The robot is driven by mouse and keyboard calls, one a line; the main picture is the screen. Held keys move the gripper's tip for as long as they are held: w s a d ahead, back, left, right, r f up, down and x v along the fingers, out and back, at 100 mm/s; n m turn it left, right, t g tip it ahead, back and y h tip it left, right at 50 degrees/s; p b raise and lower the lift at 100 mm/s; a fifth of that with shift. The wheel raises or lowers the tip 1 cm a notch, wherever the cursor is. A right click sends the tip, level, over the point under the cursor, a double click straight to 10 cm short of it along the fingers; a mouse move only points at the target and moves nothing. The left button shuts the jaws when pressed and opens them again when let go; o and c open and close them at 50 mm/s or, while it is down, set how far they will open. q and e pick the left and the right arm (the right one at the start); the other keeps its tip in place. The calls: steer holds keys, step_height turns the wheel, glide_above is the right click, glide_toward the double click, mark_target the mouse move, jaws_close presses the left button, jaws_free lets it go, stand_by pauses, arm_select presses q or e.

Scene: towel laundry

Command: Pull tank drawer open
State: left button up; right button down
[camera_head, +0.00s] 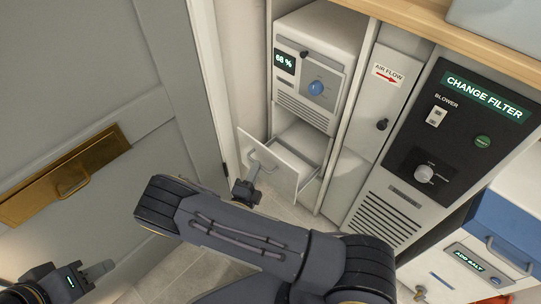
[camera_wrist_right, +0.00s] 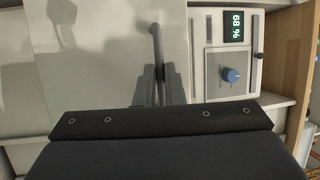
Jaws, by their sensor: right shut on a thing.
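The tank drawer is white, and its front panel (camera_head: 282,172) stands out from the cabinet below the unit with the 68 % display, so the drawer is partly open. Its grey handle (camera_head: 262,154) is on the front. My right gripper (camera_head: 250,178) is shut on this handle. In the right wrist view the handle (camera_wrist_right: 154,40) runs up from between the fingers of my right gripper (camera_wrist_right: 157,85), and the pale drawer front (camera_wrist_right: 105,50) lies behind. My left gripper (camera_head: 103,269) is at the lower left, well away from the drawer; its finger gap is unclear.
The unit with the display and blue knob (camera_head: 315,88) is above the drawer. A grey door (camera_head: 90,65) with a brass plate (camera_head: 35,200) stands left. The AIR FLOW panel (camera_head: 375,110), CHANGE FILTER panel (camera_head: 465,130) and blue drawer (camera_head: 510,230) are right. Tiled floor (camera_head: 190,270) is below.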

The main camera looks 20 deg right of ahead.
steer(key=a, duration=0.1)
steer(key=s+a, duration=0.1)
steer(key=a, duration=0.1)
steer(key=shift+s+a+f, duration=0.1)
steer(key=shift+s+a, duration=0.2)
steer(key=c, duration=1.5)
jaws_free()
steer(key=shift+a, duration=0.1)
steer(key=p+v, duration=0.1)
steer(key=v, duration=0.6)
steer(key=shift+s+a, duration=0.25)
steer(key=shift+s, duration=0.05)
